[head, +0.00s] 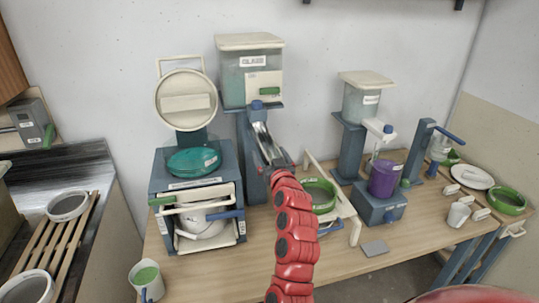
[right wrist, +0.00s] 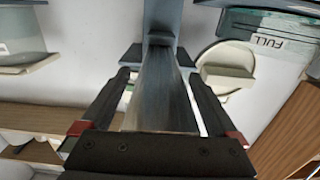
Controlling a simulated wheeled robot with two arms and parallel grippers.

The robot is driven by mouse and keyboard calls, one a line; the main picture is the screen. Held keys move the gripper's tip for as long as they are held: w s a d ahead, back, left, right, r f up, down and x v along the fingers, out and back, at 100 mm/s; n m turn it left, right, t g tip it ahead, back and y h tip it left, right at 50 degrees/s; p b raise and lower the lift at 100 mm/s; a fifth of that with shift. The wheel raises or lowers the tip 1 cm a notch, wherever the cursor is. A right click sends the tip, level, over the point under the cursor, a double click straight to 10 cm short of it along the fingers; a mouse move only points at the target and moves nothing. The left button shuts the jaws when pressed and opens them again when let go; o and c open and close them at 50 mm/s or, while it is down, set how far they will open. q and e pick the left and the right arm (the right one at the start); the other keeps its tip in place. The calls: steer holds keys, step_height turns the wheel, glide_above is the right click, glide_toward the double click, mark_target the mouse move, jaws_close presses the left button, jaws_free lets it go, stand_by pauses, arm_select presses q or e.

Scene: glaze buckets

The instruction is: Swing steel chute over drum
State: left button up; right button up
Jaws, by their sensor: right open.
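The steel chute (head: 261,135) hangs below the hopper marked glaze (head: 249,85), on a blue post, and slopes down towards me. In the right wrist view the chute (right wrist: 160,100) runs between the two dark fingers of my right gripper (right wrist: 158,76). The fingers stand apart on either side of it, with gaps showing. In the head view my right gripper (head: 277,165) is at the lower end of the chute, partly hidden by my red arm. A round green-rimmed vessel (head: 320,195) stands right of the arm; I cannot tell if it is the drum. My left gripper is out of view.
A blue machine (head: 195,190) with a raised round lid and a pale pot inside stands left of the chute. A purple bucket (head: 384,178) sits under a second hopper (head: 367,98) on the right. A white rail borders the green-rimmed vessel. The front table centre is mostly clear.

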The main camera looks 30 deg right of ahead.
jaws_close()
stand_by(0.3)
steer(key=shift+a, duration=0.1)
